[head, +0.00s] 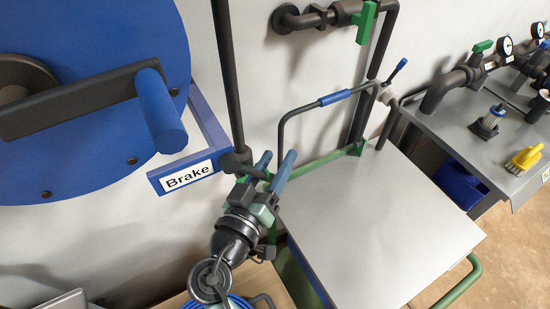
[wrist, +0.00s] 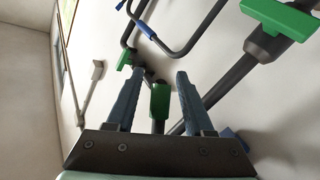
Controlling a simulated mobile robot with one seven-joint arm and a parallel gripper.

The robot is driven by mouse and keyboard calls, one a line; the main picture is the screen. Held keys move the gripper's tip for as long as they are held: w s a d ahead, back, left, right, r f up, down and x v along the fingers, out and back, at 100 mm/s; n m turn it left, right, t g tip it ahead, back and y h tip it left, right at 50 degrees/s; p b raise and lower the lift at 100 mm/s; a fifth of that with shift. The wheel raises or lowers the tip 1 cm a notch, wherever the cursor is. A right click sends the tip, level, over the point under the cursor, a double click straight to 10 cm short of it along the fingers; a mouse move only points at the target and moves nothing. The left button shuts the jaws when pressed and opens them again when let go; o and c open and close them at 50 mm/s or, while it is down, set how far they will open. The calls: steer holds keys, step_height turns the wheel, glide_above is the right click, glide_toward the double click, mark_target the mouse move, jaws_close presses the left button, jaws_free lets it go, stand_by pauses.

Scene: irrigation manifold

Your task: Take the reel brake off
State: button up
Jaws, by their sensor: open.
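The reel (head: 80,90) is a large blue disc at the left of the head view, with a dark crank arm and a blue crank grip (head: 160,112). A blue bracket (head: 212,128) beside it carries a white "Brake" label (head: 187,176). A dark lever-like part (head: 236,163) sticks out right of the label, partly hidden by my gripper. My gripper (head: 276,160) is open, just right of this part. In the wrist view my gripper (wrist: 160,74) has its fingers apart, with a green block (wrist: 159,100) showing between them. I cannot tell whether it is the brake's handle or touches a finger.
A grey-topped cart (head: 375,225) with a blue-gripped push bar (head: 335,97) stands right of my gripper. Dark pipes and a green valve handle (head: 366,22) are on the wall. A bench (head: 455,140) at the right holds gauges, a yellow brush (head: 527,156) and fittings.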

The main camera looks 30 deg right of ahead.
jaws_close()
stand_by(1.4)
